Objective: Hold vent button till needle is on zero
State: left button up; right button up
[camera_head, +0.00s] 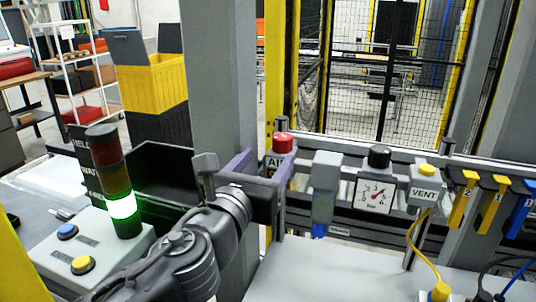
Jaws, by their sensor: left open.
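The gauge needle appears to point to the upper right, off zero; the small numbers are hard to read. My left gripper (240,172) is open and apart from the vent button, well to its left. It is near the red knob (283,143) of the AIR post. My right gripper is not in view.
A signal tower (115,185) with its green light lit stands at left beside a box with blue and yellow buttons (82,265). Yellow and blue tags (492,203) hang at right. A yellow cable (420,250) runs below the vent box. The grey tabletop (330,275) has free room.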

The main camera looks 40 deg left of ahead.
aim_at(425, 169)
jog(key=k+l, duration=0.25)
jog(key=k, duration=0.25)
jog(key=k+l, duration=0.25)
jog(key=k, duration=0.2)
